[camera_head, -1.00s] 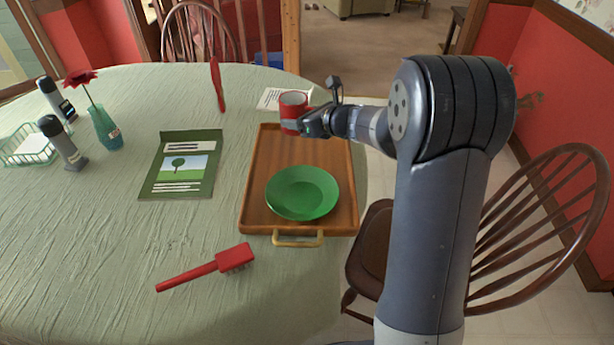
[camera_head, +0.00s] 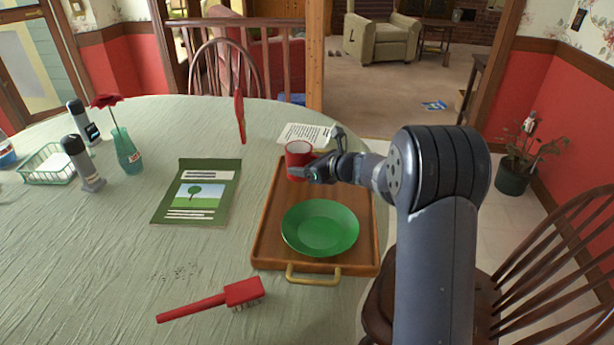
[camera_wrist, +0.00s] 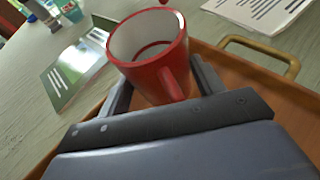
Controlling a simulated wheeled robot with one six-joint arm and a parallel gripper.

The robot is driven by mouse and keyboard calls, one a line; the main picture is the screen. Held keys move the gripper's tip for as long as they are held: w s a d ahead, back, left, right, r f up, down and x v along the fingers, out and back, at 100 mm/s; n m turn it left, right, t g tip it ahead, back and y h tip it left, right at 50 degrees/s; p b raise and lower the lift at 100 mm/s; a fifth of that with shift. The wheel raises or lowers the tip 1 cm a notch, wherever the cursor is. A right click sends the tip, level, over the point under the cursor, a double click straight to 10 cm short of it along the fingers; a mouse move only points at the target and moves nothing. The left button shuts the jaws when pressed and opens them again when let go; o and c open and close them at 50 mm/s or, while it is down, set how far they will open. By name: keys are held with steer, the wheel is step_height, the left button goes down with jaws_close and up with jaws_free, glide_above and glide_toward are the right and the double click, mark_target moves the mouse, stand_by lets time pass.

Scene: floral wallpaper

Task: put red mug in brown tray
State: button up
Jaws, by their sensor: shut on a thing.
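The red mug (camera_head: 298,157) is at the far left part of the brown tray (camera_head: 264,236), with its opening up. In the wrist view the red mug (camera_wrist: 152,54) sits between my fingers, slightly tilted in the picture, its handle toward my palm. My gripper (camera_head: 318,170) is shut on the mug and hides part of its lower side. It also shows in the wrist view (camera_wrist: 160,86). The tray (camera_wrist: 262,80) lies below and around the mug there. I cannot tell whether the mug's base touches the tray.
A green plate (camera_head: 320,228) fills the near half of the tray. A red brush (camera_head: 222,298), a green booklet (camera_head: 196,192), a teal vase (camera_head: 126,152) and a printed sheet (camera_head: 304,133) lie or stand on the table. A wooden chair (camera_head: 560,260) is at right.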

steer(key=shift+f, duration=1.1)
steer(key=shift+f, duration=0.15)
steer(key=o, duration=1.2)
steer(key=shift+c, duration=0.2)
steer(key=v, duration=1.2)
steer(key=shift+p, duration=0.3)
